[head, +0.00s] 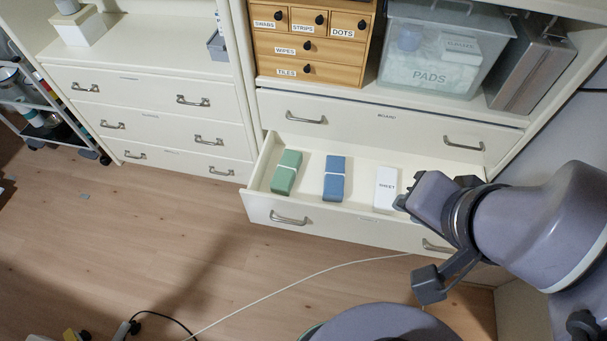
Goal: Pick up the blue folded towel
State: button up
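The blue folded towel (334,186) lies in an open drawer (350,222), in the middle of a row, with a lighter band across it. A green folded towel (283,180) lies to its left and a white item marked with partly legible lettering (385,198) to its right, with gaps between them. My gripper (405,202) is at the right, over the drawer's right part, apart from the blue towel. Its fingers are mostly hidden by my wrist, and I cannot see whether they are open. The towel is fully in view.
A shut drawer labelled BOARD (385,117) sits just above the open one. A clear PADS bin (440,60), a wooden drawer box (312,45) and a metal case (530,65) stand above. A white cable (300,282) crosses the wooden floor, which is otherwise largely clear at left.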

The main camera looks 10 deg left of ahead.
aim_at(334, 176)
jog(key=i+j, duration=0.4)
jog(key=i, duration=0.15)
jog(key=i+j, duration=0.4)
jog(key=i, duration=0.15)
